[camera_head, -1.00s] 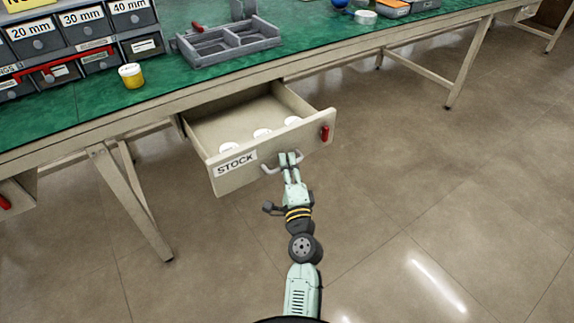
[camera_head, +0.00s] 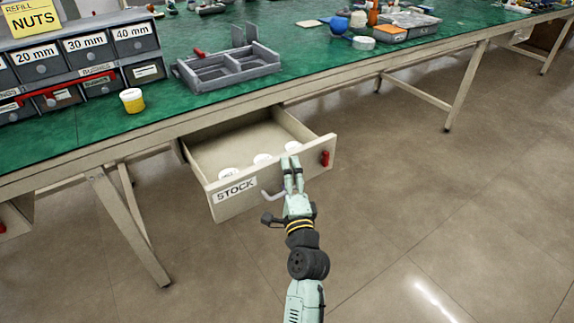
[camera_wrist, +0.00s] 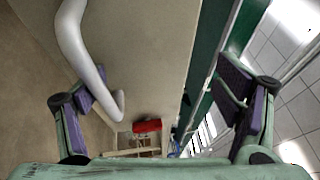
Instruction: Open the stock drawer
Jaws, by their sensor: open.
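The stock drawer (camera_head: 265,182) stands pulled out from under the green-topped bench, with a white STOCK label (camera_head: 235,190) on its front. Several round white items lie inside along its front wall. My gripper (camera_head: 291,162) is in front of the drawer front, right of the label, and hides part of the handle (camera_head: 272,196). In the wrist view my gripper (camera_wrist: 160,100) has its fingers spread wide, with nothing gripped. The pale curved handle (camera_wrist: 86,55) lies at the left finger there, apart from the right finger. I cannot tell whether it touches the left finger.
A red part (camera_head: 325,159) sits on the drawer front's right end. The bench top (camera_head: 165,110) carries a grey tray (camera_head: 225,66), a yellow-and-white jar (camera_head: 132,101) and small labelled drawers (camera_head: 85,55). A bench leg (camera_head: 128,215) stands left of the drawer. Floor to the right is clear.

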